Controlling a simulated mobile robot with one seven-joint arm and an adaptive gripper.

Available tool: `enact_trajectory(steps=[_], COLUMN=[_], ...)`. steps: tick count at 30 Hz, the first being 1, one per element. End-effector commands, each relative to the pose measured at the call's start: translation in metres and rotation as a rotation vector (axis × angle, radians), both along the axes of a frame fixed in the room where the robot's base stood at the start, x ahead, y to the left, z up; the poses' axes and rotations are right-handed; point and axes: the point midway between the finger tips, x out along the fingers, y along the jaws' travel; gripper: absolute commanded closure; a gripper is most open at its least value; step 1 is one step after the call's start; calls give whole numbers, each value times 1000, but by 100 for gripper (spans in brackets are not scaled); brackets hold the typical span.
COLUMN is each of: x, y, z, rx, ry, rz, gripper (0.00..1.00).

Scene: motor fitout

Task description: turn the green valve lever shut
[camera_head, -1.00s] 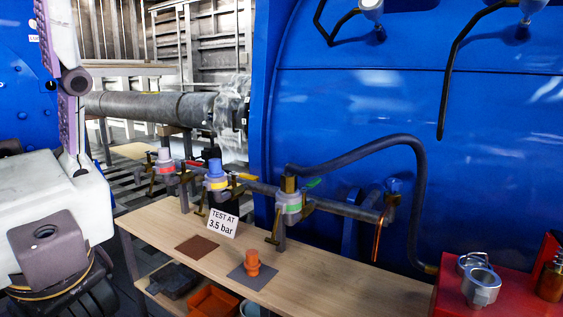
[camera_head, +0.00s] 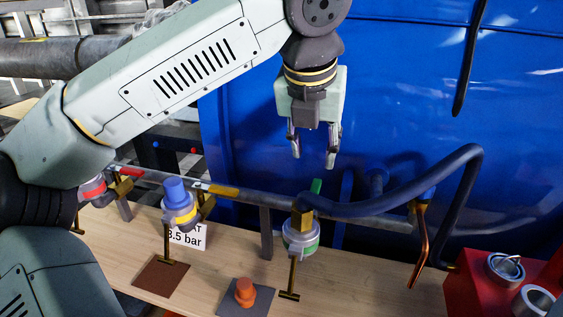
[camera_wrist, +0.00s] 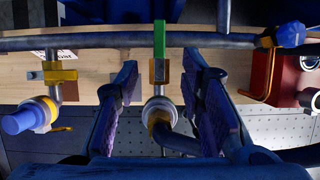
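The green valve lever (camera_head: 316,186) stands out from a brass valve on the pipe, just above a grey-and-green fitting (camera_head: 301,240). In the wrist view the lever (camera_wrist: 159,38) runs up the picture, across the dark pipe and in line with the brass valve body (camera_wrist: 159,71). My gripper (camera_head: 313,160) hangs above the lever with fingers pointing down, apart from it. It is open and empty. In the wrist view its two padded fingers frame the brass valve from left and right, and the lever lies between and beyond their tips.
A yellow lever (camera_head: 222,191) and a red lever (camera_head: 130,170) sit on the same pipe (camera_head: 265,198) to the left. A dark hose (camera_head: 440,175) arches to the right. A copper handle (camera_head: 420,245) hangs there. The blue tank (camera_head: 400,100) stands behind.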

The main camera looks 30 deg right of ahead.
Motion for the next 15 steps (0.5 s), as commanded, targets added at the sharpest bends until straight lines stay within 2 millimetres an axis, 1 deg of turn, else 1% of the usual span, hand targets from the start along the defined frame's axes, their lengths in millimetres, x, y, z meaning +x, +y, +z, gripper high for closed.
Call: enact_trajectory(steps=[2,5,15], x=[3,5,20], y=[0,-3,-22], z=[-4,-15,-73], rx=[13,14,11], ry=[-8,-4,-2], rz=[10,7,3], gripper=[64,64,64])
